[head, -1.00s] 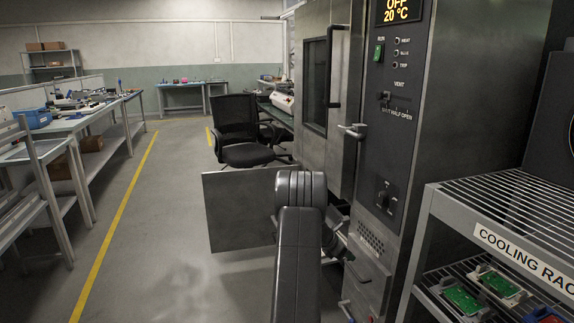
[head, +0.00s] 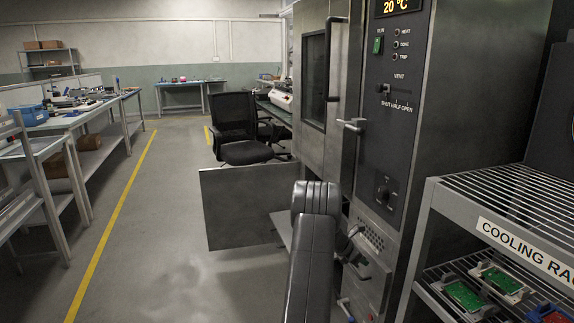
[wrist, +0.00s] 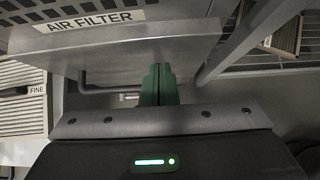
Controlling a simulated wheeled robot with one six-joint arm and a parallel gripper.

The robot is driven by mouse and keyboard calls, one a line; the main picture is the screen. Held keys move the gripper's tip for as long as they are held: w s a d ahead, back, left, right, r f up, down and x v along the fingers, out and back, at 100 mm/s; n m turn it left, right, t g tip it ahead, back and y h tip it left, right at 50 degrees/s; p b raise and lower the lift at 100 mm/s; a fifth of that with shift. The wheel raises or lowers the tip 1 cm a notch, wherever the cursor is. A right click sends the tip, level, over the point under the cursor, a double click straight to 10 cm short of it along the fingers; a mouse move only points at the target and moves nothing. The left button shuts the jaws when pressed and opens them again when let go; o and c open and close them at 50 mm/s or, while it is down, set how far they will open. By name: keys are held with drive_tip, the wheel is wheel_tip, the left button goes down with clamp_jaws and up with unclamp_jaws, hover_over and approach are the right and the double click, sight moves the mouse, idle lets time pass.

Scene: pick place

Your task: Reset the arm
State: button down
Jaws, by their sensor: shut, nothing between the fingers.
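My gripper (wrist: 158,84) shows in the wrist view with its two green fingers together and nothing between them. It is in front of and below the edge of a grey metal panel (wrist: 150,48) labelled AIR FILTER. I cannot tell whether the fingers touch the panel. In the head view my dark grey arm reaches forward at the lower middle, beside the tall steel oven (head: 312,100), and hides the gripper. A flat grey panel (head: 235,210) stands open low at the oven's front, left of my arm.
A cooling rack (head: 480,200) holding green boards (head: 465,295) stands close on the right. A pleated filter labelled FINE (wrist: 22,95) is at the left of the wrist view. A black chair (head: 238,125) stands beyond the panel. The floor left of the panel is clear up to the benches (head: 75,125).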

drive_tip(key=s+a+b, duration=0.2)
drive_tip(key=s+a, duration=0.2)
drive_tip(key=a, duration=1)
drive_tip(key=s+a+b, duration=0.2)
drive_tip(key=s+a, duration=0.3)
drive_tip(key=a, duration=0.9)
drive_tip(key=shift+s+a, duration=0.15)
drive_tip(key=shift+a, duration=0.1)
drive_tip(key=shift+r+b, duration=0.1)
drive_tip(key=shift+b, duration=0.2)
